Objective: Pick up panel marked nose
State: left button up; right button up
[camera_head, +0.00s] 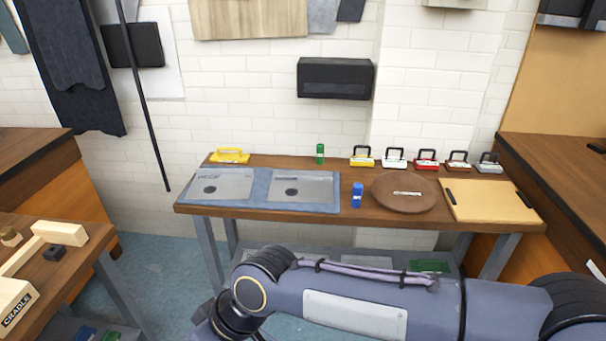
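Two flat grey panels lie side by side on a blue mat (262,194) on the workbench. The left panel (232,184) and the right panel (312,190) each have a dark oval and small lettering. The lettering is too small to read, so I cannot tell which, if either, says nose. My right arm crosses the foreground from the right, in front of the workbench. Its far end runs out at the bottom edge, and no fingertips show. My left gripper is not in view.
The workbench (300,217) also holds a blue bottle (357,195), green bottle (320,154), round brown board (378,192), tan board (490,208) and several small handled items along the back. A left table carries wooden parts, including a block marked CRADLE (14,305).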

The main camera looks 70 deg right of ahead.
aim_at(286, 186)
jog(key=z, duration=0.45)
jog(key=i+l+z, duration=0.1)
jog(key=z, duration=0.85)
jog(key=i+z, duration=0.1)
jog(key=z, duration=0.35)
